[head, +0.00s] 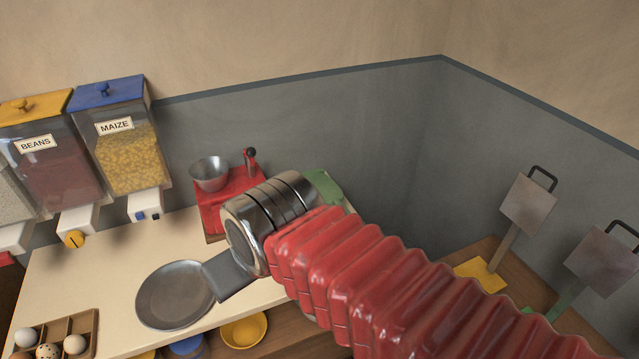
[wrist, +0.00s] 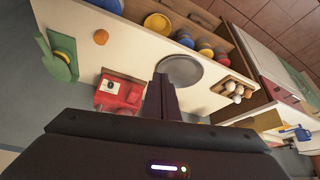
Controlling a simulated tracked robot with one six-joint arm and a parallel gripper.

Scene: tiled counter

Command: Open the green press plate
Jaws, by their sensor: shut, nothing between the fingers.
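A green press (head: 322,186) shows partly behind my arm, at the back right of the counter in the head view. In the wrist view the green press (wrist: 62,62) is at the far left, a square body with a long green bar along it. I cannot tell whether its plate is up or down. At the right in the head view, a grey square plate with a black loop handle (head: 602,262) stands up on a green stem. My gripper (head: 228,280) is shut and empty, left of the green press and above the counter; its fingers (wrist: 162,88) also show in the wrist view.
A red device (head: 218,203) with a metal bowl stands at the back. A grey round plate (head: 176,294) lies near my gripper, with an egg tray (head: 88,322) at left. Another handled plate (head: 527,203) rises from a yellow base. Bean and maize dispensers (head: 128,155) hang at left.

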